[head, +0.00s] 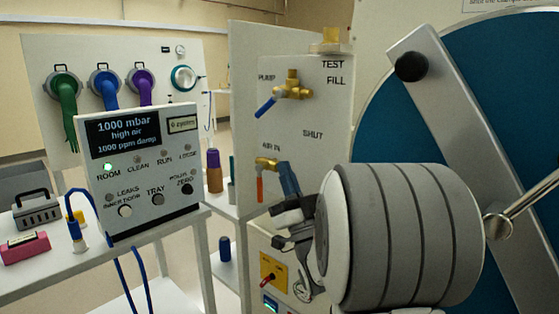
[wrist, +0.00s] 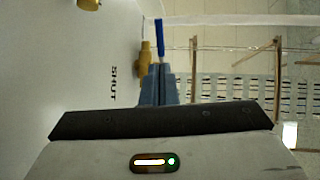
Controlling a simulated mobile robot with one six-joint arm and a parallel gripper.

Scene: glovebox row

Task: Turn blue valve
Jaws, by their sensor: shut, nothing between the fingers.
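The blue valve has a brass body (head: 292,86) and a blue lever (head: 265,107) slanting down to the left, on the upright panel under TEST and FILL. My gripper (head: 287,176) is shut and empty, below and right of the lever in the head view, with a visible gap between them. In the wrist view, the shut fingertips (wrist: 158,68) point towards the blue lever (wrist: 160,37) and partly overlap the brass body (wrist: 146,55). How far the tips are from the lever in depth is hard to tell.
A second brass valve (head: 265,163) with an orange-red lever (head: 260,188) sits lower, close beside my fingers in the head view. A large blue round door (head: 510,130) with a grey bar stands right. A display box (head: 140,165) stands left.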

